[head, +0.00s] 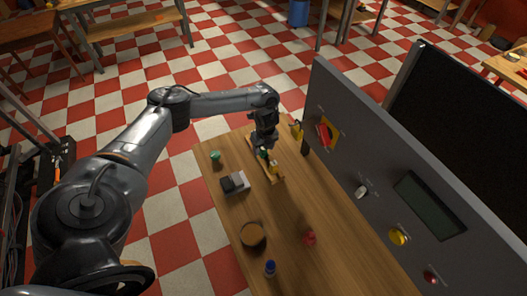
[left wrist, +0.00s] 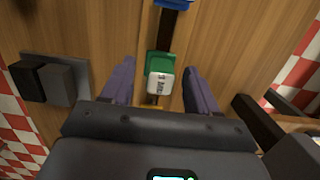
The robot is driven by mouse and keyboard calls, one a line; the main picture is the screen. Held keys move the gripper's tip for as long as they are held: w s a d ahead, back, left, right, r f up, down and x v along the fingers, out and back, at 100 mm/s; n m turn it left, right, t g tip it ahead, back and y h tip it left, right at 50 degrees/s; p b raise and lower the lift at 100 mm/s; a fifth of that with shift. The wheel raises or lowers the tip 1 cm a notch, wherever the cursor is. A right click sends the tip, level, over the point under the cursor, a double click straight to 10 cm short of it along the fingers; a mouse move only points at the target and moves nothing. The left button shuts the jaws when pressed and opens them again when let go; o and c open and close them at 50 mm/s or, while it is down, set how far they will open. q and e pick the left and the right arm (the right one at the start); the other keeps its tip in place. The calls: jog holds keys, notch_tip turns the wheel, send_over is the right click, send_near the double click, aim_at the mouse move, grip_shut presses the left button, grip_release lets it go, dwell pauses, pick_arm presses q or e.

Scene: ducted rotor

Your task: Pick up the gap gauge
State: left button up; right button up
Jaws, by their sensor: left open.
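My left gripper (head: 263,147) is open, pointing down above the far part of the wooden bench. In the left wrist view its two purple fingers (left wrist: 159,88) stand on either side of a small white block with dark lettering and a green piece behind it, apparently the gap gauge (left wrist: 160,82). A gap shows between each finger and the block; neither finger is seen touching it. The gauge's lower part is hidden by the gripper body. In the head view a narrow tan holder (head: 276,178) with small green and yellow pieces lies below the gripper. My right gripper is not in view.
A grey block with a black part (head: 235,183) lies left of the holder, with a green piece (head: 215,156) beyond. A round brown dish (head: 253,234), a blue-topped item (head: 270,268) and a red piece (head: 310,238) stand nearer. A tall grey control panel (head: 365,150) borders the right.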

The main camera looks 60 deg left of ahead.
pick_arm(q)
jog(key=shift+c, duration=0.2)
jog(key=c, duration=1)
